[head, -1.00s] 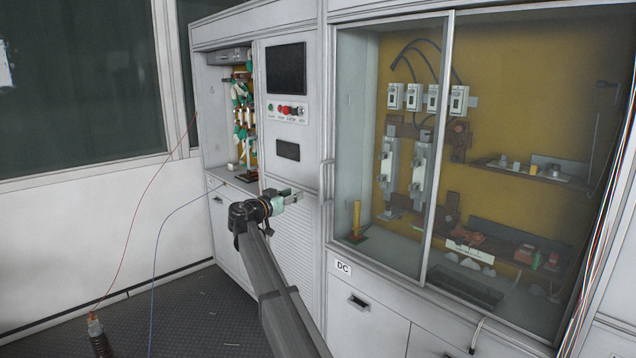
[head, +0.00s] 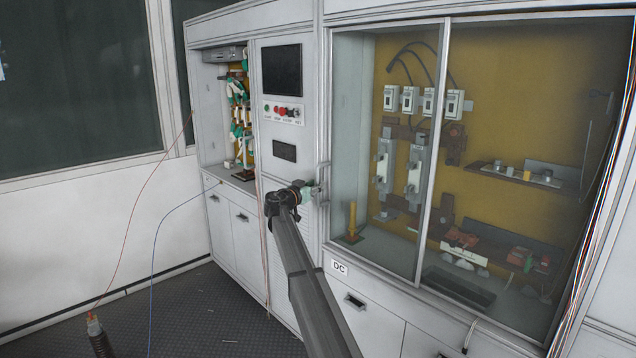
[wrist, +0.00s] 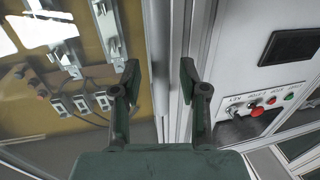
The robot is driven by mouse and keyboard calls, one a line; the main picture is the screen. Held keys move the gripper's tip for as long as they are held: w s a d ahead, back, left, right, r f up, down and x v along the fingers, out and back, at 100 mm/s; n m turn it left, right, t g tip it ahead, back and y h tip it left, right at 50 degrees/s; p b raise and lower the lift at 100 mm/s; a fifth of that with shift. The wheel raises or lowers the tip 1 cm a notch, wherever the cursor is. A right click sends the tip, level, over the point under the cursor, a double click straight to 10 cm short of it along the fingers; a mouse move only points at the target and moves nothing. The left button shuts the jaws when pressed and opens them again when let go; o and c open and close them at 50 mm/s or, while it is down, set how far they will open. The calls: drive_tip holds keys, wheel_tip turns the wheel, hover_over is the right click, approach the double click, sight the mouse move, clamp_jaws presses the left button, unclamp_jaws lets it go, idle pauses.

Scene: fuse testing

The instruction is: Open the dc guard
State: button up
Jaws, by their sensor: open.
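The dc guard (head: 378,150) is the glass door on the left of the right-hand cabinet, above the "DC" label, and it stands shut. Its slim handle (head: 324,182) is on the left frame edge in the head view. My gripper (head: 314,193) is right beside that handle, at its lower part. In the wrist view, which is turned over, my open gripper (wrist: 160,78) has its two green fingers apart, over the door's frame edge. The guard's glass (wrist: 70,60) fills the left there. I cannot tell whether the fingers touch the handle.
A control panel (head: 284,113) with buttons and a screen is left of the guard. Switches and other fuse gear stand behind the glass. A second glass pane (head: 510,170) lies to the right. A red and a blue cable hang at the left.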

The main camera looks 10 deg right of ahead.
drive_tip(key=shift+x, duration=0.9)
clamp_jaws()
